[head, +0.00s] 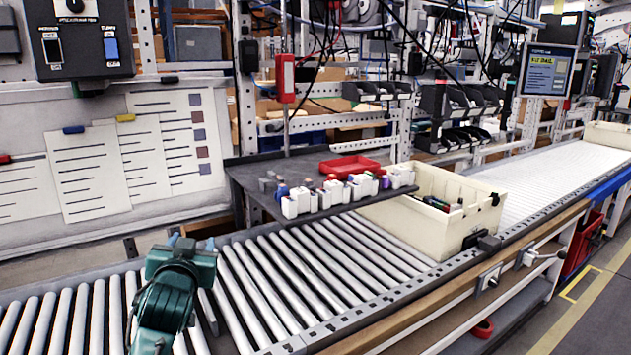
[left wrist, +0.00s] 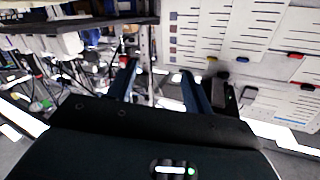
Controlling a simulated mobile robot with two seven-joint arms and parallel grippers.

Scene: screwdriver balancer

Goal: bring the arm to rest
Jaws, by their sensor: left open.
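My left gripper (head: 188,240) is in the lower left of the head view, above the roller conveyor. Its teal wrist and arm come up from the bottom edge. In the left wrist view its two dark blue fingers (left wrist: 158,75) stand apart with nothing between them. A red unit (head: 286,80) on a thin vertical rod hangs above the grey shelf, well to the right of and above the gripper. My right gripper is not in view.
The roller conveyor (head: 300,270) runs from lower left to upper right. A cream crate (head: 400,215) with items in it stands on it. A grey shelf (head: 245,178) holds small bottles and a red tray (head: 349,167). A board with paper sheets (head: 88,172) is behind the gripper.

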